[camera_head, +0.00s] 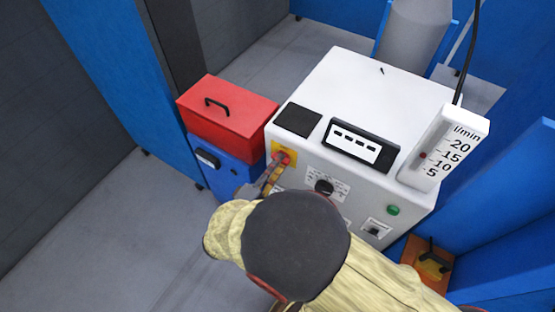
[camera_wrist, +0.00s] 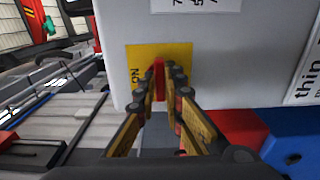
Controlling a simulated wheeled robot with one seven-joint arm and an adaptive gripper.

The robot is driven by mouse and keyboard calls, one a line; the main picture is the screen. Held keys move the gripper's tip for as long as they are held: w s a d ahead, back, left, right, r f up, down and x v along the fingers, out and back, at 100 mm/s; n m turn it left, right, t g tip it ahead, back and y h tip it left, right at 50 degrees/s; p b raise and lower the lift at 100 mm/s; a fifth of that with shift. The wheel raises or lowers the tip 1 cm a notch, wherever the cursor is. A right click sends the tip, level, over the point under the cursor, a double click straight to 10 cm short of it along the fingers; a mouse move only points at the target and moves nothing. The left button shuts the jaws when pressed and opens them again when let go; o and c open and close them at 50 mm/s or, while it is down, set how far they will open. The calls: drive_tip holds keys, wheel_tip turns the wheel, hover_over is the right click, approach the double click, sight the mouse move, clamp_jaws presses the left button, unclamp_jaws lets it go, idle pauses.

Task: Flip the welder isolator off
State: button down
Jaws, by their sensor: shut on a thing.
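The welder isolator is a red handle (camera_wrist: 159,80) on a yellow plate (camera_wrist: 182,55) on the front of the white welder cabinet (camera_head: 370,85). The plate reads "ON" in the wrist view. In the head view the red isolator knob (camera_head: 283,158) is at the cabinet's upper left front corner. My gripper (camera_wrist: 160,82) is shut on the red handle, with a finger on each side of it. In the head view my gripper (camera_head: 277,165) reaches up to the plate, and my arm hides part of the cabinet front.
A red box (camera_head: 230,118) on a blue unit (camera_head: 225,165) stands close left of the cabinet. A black dial (camera_head: 323,187) and a green button (camera_head: 392,210) are on the cabinet front. A flow gauge (camera_head: 445,150) stands at right. Floor at left (camera_head: 100,220) is clear.

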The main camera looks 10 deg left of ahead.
drive_tip(key=c, duration=1.9)
unclamp_jaws()
drive_tip(key=v, duration=1.2)
